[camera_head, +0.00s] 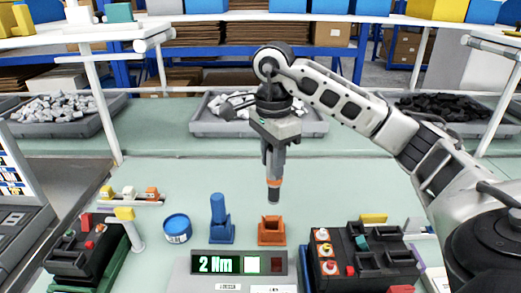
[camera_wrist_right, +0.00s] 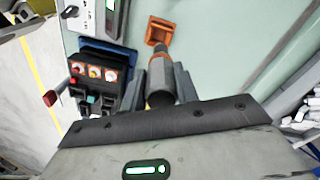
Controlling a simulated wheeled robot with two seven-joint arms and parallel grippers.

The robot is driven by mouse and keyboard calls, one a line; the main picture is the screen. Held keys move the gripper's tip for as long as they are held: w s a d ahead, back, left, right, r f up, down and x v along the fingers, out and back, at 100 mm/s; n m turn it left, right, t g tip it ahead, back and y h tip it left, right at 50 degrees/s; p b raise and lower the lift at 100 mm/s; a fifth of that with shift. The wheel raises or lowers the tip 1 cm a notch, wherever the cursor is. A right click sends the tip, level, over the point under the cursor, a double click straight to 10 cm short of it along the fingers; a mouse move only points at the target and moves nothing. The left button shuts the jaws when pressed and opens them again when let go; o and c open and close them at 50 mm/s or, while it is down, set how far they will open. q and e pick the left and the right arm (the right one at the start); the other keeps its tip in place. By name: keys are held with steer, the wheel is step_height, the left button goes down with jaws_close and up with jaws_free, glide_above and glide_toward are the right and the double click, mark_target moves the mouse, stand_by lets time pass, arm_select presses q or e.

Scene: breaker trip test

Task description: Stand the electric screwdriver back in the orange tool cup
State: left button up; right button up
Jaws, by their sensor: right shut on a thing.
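My right gripper (camera_head: 272,146) is shut on the electric screwdriver (camera_head: 274,186), a dark grey tool with an orange ring, held upright above the table. The orange tool cup (camera_head: 271,230) stands on the table just below the screwdriver's lower end. A gap shows between them, so the screwdriver is not in the cup. In the right wrist view the screwdriver (camera_wrist_right: 163,88) sits between the fingers (camera_wrist_right: 160,92), and the orange cup (camera_wrist_right: 158,32) shows beyond its far end. My left gripper is not in view.
A blue holder with a blue cylinder (camera_head: 219,220) stands left of the cup, with a blue round tin (camera_head: 177,228) beside it. A display reading 2 Nm (camera_head: 238,264) is in front. Black breaker units (camera_head: 362,256) stand at right and left (camera_head: 85,250). Grey bins line the back.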

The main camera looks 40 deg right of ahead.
mark_target(271, 185)
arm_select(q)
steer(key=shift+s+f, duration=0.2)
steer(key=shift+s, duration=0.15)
arm_select(e)
steer(key=shift+s, duration=0.15)
steer(key=shift+a+r, duration=0.1)
steer(key=shift+a, duration=0.1)
